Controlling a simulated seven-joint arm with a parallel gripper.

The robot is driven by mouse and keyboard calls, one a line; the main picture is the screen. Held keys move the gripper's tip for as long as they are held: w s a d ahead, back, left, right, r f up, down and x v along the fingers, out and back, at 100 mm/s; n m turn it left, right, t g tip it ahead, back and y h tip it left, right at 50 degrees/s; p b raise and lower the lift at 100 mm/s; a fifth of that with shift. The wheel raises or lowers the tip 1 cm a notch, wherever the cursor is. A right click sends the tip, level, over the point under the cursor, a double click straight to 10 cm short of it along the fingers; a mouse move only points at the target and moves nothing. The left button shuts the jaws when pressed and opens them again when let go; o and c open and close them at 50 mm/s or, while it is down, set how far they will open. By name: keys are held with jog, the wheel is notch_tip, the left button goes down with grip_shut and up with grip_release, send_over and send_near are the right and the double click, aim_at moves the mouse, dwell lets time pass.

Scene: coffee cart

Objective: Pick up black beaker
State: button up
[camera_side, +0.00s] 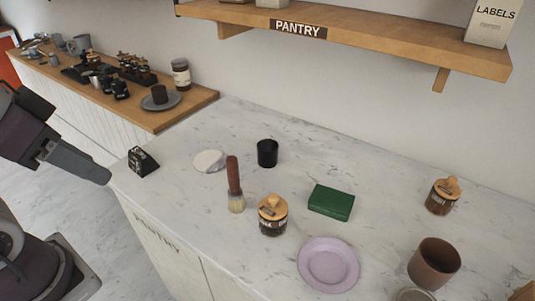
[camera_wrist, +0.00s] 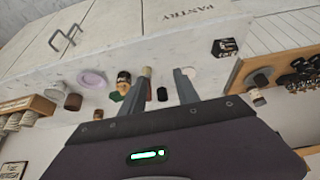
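The black beaker (camera_side: 267,153) stands upright on the white marble counter, towards the wall. It also shows small and dark in the wrist view (camera_wrist: 162,94), seen in the gap between my two fingers but well away from them. My gripper (camera_side: 106,178) is at the left in the side view, off the counter's left end and far from the beaker. In the wrist view my gripper (camera_wrist: 160,74) has its fingers spread apart with nothing held between them. In the side view the fingers overlap.
Near the beaker are a white disc (camera_side: 209,161), a brush (camera_side: 234,185), a lidded jar (camera_side: 273,214) and a green box (camera_side: 331,202). A black box (camera_side: 142,162) sits at the counter's left end. A pink plate (camera_side: 328,264) and brown cup (camera_side: 434,263) are right. A shelf (camera_side: 380,35) overhangs.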

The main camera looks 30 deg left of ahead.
jog(key=o, duration=0.7)
jog(key=m+t+h, duration=0.3)
jog(key=t, duration=0.4)
send_over(261, 151)
jog(key=s+a, duration=0.2)
jog(key=s, duration=0.2)
notch_tip(261, 151, down, 11)
jog(key=f, duration=0.7)
jog(key=shift+w+d+f, duration=0.1)
jog(key=shift+d+f, duration=0.1)
jog(key=shift+f, duration=0.15)
jog(key=shift+t+h, duration=0.3)
jog(key=x, duration=0.7)
jog(key=shift+w+f, duration=0.25)
jog(key=shift+c, duration=0.3)
